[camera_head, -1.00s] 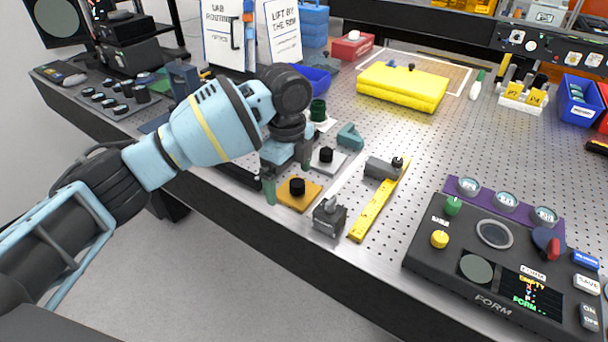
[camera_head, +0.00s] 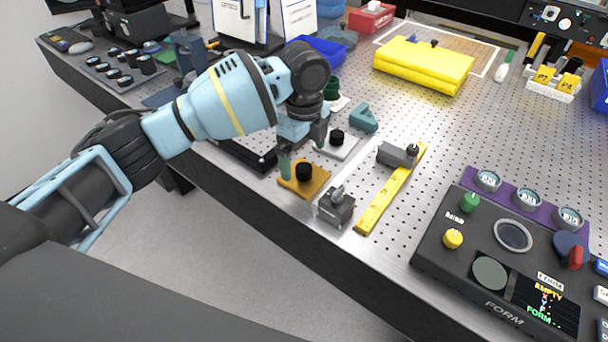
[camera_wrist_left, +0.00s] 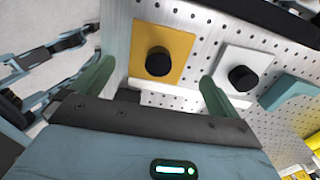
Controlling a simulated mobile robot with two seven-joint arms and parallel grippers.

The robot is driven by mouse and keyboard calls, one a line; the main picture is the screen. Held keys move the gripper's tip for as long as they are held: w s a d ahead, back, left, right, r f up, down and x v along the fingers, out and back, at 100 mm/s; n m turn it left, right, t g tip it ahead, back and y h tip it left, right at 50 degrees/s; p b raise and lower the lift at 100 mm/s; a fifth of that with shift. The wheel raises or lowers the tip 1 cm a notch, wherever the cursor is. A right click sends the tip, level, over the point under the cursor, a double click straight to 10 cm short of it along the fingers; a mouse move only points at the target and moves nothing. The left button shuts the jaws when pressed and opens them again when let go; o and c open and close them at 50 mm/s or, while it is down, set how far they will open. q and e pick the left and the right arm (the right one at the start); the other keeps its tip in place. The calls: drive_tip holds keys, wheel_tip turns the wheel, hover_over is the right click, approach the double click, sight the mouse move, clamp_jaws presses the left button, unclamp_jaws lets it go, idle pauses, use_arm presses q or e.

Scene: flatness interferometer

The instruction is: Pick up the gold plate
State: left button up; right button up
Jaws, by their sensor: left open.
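The gold plate (camera_head: 316,184) lies flat near the front edge of the perforated table, with a black knob (camera_head: 304,172) standing on it. In the left wrist view the gold plate (camera_wrist_left: 178,45) lies ahead of my fingers, its knob (camera_wrist_left: 159,61) between their lines. My left gripper (camera_head: 304,158) is open and empty, its green fingertips close by the plate. In the left wrist view its fingers (camera_wrist_left: 150,85) are spread wide. I cannot tell whether a fingertip touches the plate. My right gripper is not in view.
A silver plate (camera_head: 345,151) with a black knob sits just behind, beside a teal block (camera_head: 363,117). A grey clamp block (camera_head: 337,207) and a yellow ruler (camera_head: 386,199) are to the right. The black control console (camera_head: 470,285) fills the front right.

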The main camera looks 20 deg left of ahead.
sight(304, 167)
use_arm(q)
wheel_tip(304, 167, down, 5)
drive_tip(key=shift+s, duration=0.1)
idle(0.3)
drive_tip(key=shift+r, duration=0.1)
drive_tip(key=c, duration=1.1)
